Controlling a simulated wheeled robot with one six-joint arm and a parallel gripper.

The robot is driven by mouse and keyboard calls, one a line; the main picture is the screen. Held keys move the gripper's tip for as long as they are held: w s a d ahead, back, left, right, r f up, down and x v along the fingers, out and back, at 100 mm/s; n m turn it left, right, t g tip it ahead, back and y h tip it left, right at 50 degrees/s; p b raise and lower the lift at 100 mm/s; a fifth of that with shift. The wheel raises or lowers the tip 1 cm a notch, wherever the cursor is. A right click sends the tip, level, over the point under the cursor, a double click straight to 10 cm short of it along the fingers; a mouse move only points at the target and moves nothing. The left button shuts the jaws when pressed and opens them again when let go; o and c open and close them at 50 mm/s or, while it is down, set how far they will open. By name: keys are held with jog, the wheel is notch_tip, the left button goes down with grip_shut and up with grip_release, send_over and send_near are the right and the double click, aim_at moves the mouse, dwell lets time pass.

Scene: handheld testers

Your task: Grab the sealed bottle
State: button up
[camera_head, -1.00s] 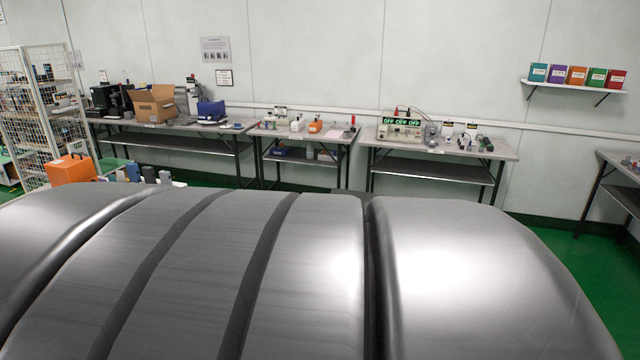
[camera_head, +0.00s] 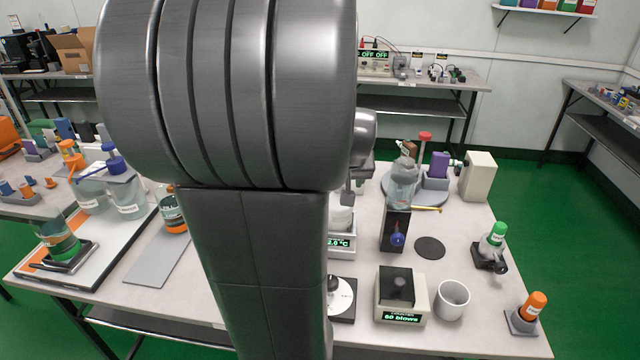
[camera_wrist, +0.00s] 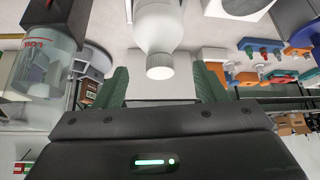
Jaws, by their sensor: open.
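A pale bottle with a white cap (camera_wrist: 159,35) shows at the top middle of the wrist view, its cap toward my gripper. My gripper (camera_wrist: 160,67) is open, with green fingers on either side of the line to that cap. The cap looks just beyond or near the fingertips; I cannot tell the exact gap. A clear bottle (camera_head: 403,185) stands over a black stand there. I cannot read which bottle is sealed.
The bench holds a green-capped bottle (camera_head: 494,238), an orange-capped bottle (camera_head: 533,305), a white mug (camera_head: 452,299), a "60 blows" counter (camera_head: 402,300) and blue-capped glassware (camera_head: 125,190) at left. A clear vessel (camera_wrist: 45,65) is left of my gripper in the wrist view.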

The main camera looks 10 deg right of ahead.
jog(key=shift+w+x, duration=0.2)
jog(key=shift+x, duration=2.7)
jog(key=shift+r, duration=0.2)
jog(key=shift+s+f, duration=0.1)
grip_shut()
